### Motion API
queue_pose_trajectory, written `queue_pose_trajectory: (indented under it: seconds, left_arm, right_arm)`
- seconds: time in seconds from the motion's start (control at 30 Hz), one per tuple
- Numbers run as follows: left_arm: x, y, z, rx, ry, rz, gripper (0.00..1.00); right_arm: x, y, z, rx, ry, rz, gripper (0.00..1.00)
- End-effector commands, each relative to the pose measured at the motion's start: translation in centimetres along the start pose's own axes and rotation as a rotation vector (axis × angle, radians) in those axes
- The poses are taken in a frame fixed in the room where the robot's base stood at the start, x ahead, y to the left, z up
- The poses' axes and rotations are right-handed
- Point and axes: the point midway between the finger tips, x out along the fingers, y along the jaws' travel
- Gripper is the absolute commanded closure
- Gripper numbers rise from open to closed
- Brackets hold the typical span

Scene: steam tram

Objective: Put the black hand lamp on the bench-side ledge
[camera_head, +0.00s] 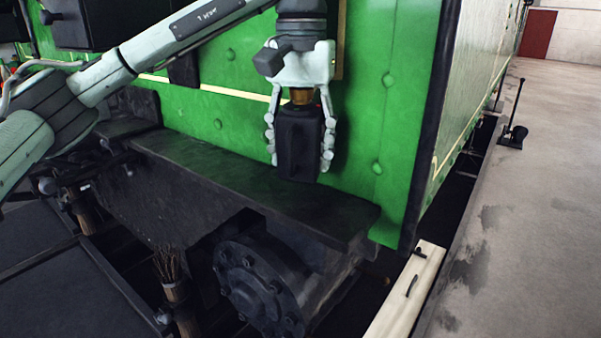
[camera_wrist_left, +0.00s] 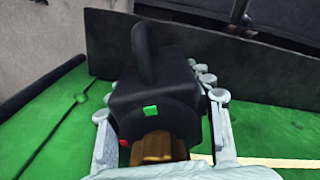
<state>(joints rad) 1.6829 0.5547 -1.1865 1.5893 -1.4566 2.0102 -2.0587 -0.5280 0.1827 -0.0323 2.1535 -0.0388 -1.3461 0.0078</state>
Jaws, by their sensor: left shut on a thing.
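The black hand lamp (camera_head: 298,145) is a boxy black lamp with a brass-coloured part at its top, held upright in my left gripper (camera_head: 299,150). The gripper points down, with one finger on each side of the lamp. In the left wrist view the lamp (camera_wrist_left: 153,90) fills the middle, with a black handle and a small green patch, between the gripper fingers (camera_wrist_left: 160,130). The dark ledge (camera_head: 260,190) runs along the foot of the green wall. The lamp's base is just over or at the ledge; I cannot tell whether they touch. My right gripper is not seen.
The green riveted wall (camera_head: 385,120) stands right behind the lamp. A round bolted black part (camera_head: 258,285) sits below the ledge. A cream beam (camera_head: 405,290) lies at the lower right. The ledge top is bare left of the lamp.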

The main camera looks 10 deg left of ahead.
Motion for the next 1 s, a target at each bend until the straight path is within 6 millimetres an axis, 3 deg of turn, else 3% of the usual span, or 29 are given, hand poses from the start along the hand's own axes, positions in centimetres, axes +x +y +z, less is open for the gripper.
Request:
queue_pose_trajectory:
  seconds: [0.3, 0.7, 0.73, 0.87, 1.0]
  left_arm:
    - [3.7, -0.1, 0.1, -0.001, 0.0, 0.001, 1.0]
    - [4.1, -0.1, 0.0, -0.001, 0.002, 0.001, 1.0]
    - [4.1, -0.1, 0.0, -0.001, 0.001, 0.0, 0.47]
    - [4.1, -0.1, 0.0, -0.001, 0.001, 0.0, 0.31]
    - [4.1, -0.1, 0.0, -0.001, 0.001, 0.0, 0.28]
  right_arm:
    - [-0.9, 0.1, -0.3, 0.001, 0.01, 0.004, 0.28]
    - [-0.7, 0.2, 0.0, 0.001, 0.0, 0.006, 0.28]
    - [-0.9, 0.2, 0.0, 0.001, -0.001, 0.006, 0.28]
    - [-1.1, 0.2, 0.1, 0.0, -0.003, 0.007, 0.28]
    - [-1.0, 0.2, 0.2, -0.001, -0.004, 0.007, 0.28]
